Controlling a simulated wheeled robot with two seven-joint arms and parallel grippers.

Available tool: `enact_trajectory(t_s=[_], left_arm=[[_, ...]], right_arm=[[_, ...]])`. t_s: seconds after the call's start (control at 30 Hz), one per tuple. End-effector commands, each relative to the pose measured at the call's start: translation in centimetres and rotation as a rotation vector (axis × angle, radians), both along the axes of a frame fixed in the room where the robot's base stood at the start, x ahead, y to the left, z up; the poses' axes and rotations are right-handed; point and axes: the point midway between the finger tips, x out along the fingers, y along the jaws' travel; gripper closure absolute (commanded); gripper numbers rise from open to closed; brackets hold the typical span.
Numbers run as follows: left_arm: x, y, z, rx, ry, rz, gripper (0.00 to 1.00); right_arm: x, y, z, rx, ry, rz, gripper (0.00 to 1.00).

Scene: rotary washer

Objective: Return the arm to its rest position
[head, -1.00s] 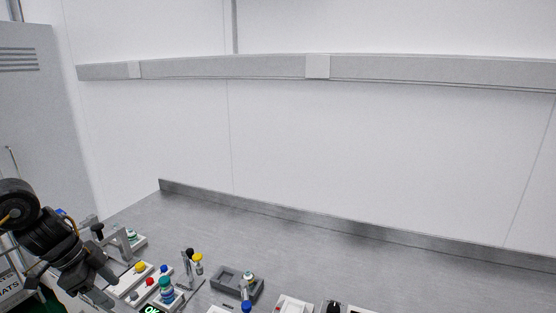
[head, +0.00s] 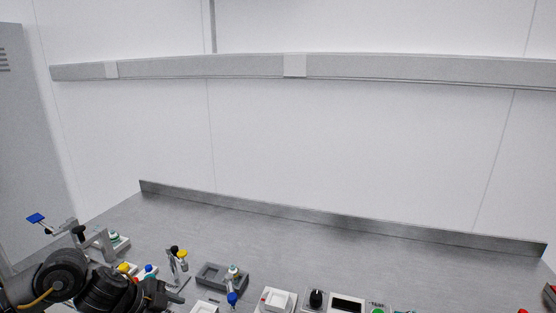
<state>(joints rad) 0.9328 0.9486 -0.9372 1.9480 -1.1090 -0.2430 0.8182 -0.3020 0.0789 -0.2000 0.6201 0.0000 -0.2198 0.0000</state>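My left arm comes in from the lower left. Its dark gripper (head: 170,294) points right, low over the left part of the bench. Its fingers are small and partly cut off by the lower edge, so I cannot tell whether they are open or shut. I see nothing clearly held in it. My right arm and gripper are not in view.
The grey bench (head: 330,245) is clear toward the back wall. Near my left gripper stand a metal stand with black and yellow knobs (head: 178,262) and a grey tray (head: 210,275). White devices (head: 277,299) and a black knob (head: 316,298) line the front.

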Motion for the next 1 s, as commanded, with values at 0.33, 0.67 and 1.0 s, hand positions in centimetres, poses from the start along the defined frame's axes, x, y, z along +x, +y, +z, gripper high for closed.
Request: enact_trajectory(t_s=[0.33,0.67,1.0], left_arm=[[-4.3,-13.5,-3.7,-0.272,-0.227,0.212,0.46],[-13.9,-7.9,-9.5,-0.235,0.010,0.838,0.46],[-25.1,-2.7,-14.0,-0.089,0.327,1.168,0.46]], right_arm=[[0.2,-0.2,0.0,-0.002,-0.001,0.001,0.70],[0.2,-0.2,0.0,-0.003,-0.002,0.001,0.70],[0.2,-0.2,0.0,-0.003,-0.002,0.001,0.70]])
